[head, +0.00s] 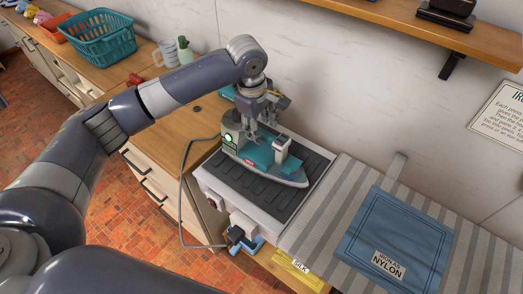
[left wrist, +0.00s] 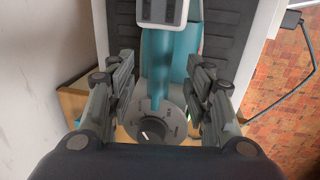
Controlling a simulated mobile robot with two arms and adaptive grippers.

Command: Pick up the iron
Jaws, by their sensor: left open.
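The iron (head: 265,160) is teal and grey and sits on a dark ribbed rest (head: 305,195) on the counter. My left gripper (head: 258,132) is directly above the iron's rear part, pointing down. In the left wrist view the iron's teal handle (left wrist: 157,85) runs between the two fingers of my left gripper (left wrist: 160,95), with a gap on each side. The fingers are open and hold nothing. A round grey dial (left wrist: 154,131) on the iron shows below the handle. My right gripper is not in view.
A grey cord (head: 181,190) loops down the rest's left side. A striped ironing board (head: 335,203) with a blue cloth (head: 395,240) lies to the right. A teal basket (head: 98,38) and a white mug (head: 167,52) stand on the back counter. The wall is close behind.

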